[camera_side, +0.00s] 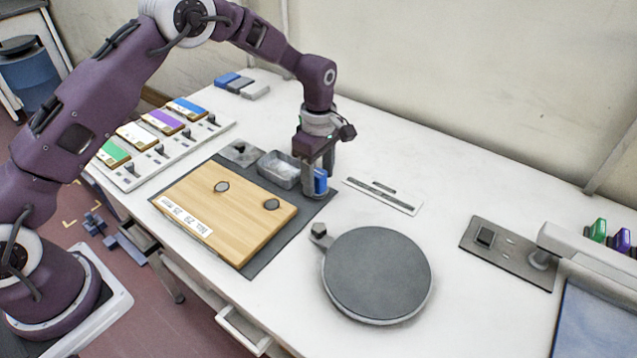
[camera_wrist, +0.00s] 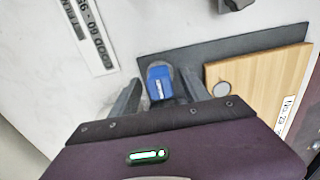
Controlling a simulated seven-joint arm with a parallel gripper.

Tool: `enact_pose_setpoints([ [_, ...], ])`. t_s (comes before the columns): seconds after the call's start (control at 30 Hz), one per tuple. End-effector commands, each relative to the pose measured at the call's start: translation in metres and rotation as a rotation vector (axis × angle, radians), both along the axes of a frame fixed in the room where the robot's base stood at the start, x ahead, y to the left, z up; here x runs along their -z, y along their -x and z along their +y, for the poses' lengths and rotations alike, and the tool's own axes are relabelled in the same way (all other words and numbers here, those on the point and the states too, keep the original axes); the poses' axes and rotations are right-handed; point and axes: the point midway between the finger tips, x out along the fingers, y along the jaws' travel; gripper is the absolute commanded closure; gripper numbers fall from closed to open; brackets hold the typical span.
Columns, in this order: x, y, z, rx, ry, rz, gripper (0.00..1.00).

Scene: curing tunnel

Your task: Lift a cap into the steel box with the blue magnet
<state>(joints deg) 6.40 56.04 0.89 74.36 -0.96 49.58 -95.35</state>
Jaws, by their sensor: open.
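The blue magnet (camera_side: 320,181) stands near the far right edge of the dark mat (camera_side: 262,262). My gripper (camera_side: 319,178) is low around it with fingers apart. In the wrist view the blue magnet (camera_wrist: 160,82) shows between and just beyond the two open fingers; I cannot tell if they touch it. The steel box (camera_side: 281,179) is an open grey tray just left of my gripper. Two round grey caps lie on the wooden board: one cap (camera_side: 221,187) at left, another cap (camera_side: 271,204) at right. One cap (camera_wrist: 222,89) also shows in the wrist view.
A round dark plate (camera_side: 377,275) with a knob stands front right of the mat. A flat label strip (camera_side: 382,195) lies right of my gripper. Colored blocks (camera_side: 163,121) sit in a rack at left.

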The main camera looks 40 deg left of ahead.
Motion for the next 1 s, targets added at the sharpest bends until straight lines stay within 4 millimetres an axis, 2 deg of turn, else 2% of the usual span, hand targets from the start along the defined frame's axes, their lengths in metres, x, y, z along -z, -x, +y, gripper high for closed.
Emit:
enact_pose_setpoints([
  [0.1, 0.000, 0.000, 0.000, 0.000, 0.000, 0.000, 0.45],
  [0.3, -0.001, 0.000, 0.000, 0.000, 0.000, 0.000, 0.85],
  [0.4, -0.001, 0.000, 0.000, 0.000, 0.000, 0.000, 1.00],
  [0.73, -0.007, -0.001, 0.000, 0.000, 0.000, -0.003, 1.00],
  [1.0, -0.072, -0.001, -0.001, 0.001, 0.001, -0.005, 1.00],
])
